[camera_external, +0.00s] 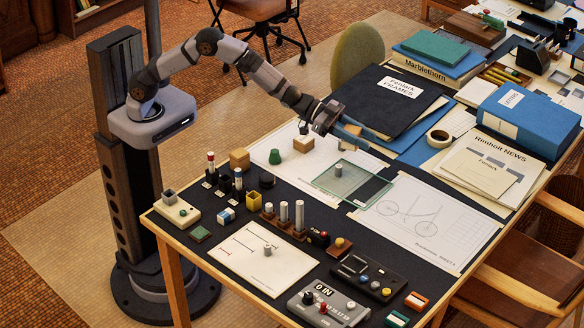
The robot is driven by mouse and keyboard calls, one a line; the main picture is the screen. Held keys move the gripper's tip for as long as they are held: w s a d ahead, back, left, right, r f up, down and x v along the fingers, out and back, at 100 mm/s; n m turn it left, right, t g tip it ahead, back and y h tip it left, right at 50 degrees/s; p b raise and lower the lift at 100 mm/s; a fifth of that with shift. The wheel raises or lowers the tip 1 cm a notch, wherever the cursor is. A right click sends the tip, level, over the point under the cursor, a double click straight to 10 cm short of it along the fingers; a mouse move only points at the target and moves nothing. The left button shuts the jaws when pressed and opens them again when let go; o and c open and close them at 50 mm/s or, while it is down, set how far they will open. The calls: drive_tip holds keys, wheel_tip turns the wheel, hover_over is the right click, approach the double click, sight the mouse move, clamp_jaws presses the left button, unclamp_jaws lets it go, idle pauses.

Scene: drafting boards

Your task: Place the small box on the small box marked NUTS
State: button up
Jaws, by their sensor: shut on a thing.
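My gripper (336,124) is above the back part of the table, over the drawing sheets and beside the black folder. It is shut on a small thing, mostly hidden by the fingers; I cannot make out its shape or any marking. Several small boxes stand on the table: a blue and white box (226,215) at the left, an orange and white box (416,301) and a green and white box (397,319) at the front right. The lettering is too small to read, so I cannot tell which is marked NUTS.
Below my gripper are a glass plate (342,190) with a grey knob and a wooden block (303,145). A black folder (388,98) and tape roll (438,138) lie to the right.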

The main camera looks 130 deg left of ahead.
drive_tip(key=s+a+r+n+g+y, duration=0.1)
drive_tip(key=s+a+r+n+y, duration=0.1)
drive_tip(key=s+a, duration=0.85)
drive_tip(key=s+a+r+n+g+y, duration=0.1)
drive_tip(key=s+a+r+y, duration=0.1)
drive_tip(key=s+a, duration=0.8)
drive_tip(key=m+t+h, duration=0.3)
drive_tip(key=m+h, duration=0.3)
drive_tip(key=h, duration=0.2)
hover_over(304, 143)
drive_tip(key=w+a, duration=0.2)
wheel_tip(304, 143, down, 4)
drive_tip(key=r, duration=0.1)
drive_tip(key=shift+s+f+p, duration=0.1)
drive_tip(key=shift+f+p, duration=0.3)
drive_tip(key=shift+f, duration=4.9)
